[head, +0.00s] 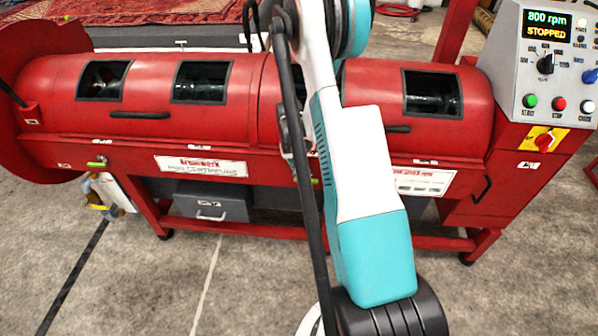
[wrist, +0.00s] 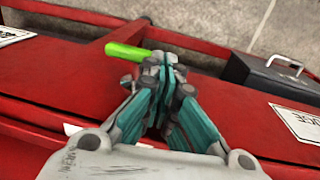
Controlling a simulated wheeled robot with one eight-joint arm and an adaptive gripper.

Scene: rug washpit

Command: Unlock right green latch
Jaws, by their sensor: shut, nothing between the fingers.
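The right green latch (wrist: 127,51) shows in the wrist view as a bright green handle on the red machine front, just beyond my fingertips. My gripper (wrist: 165,72) is shut and empty, its fingers beside the inner end of the handle. I cannot tell whether they touch it. In the head view only a small green bit of this latch (head: 316,182) shows beside my arm, which hides most of that area and the gripper. Another green latch (head: 97,163) is at the left of the machine.
The red machine (head: 120,148) spans the view, with dark windows and black handles on its lids. A grey drawer box (head: 212,201) sits beneath; it also shows in the wrist view (wrist: 270,78). The control panel (head: 548,70) at right reads 800 rpm, STOPPED.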

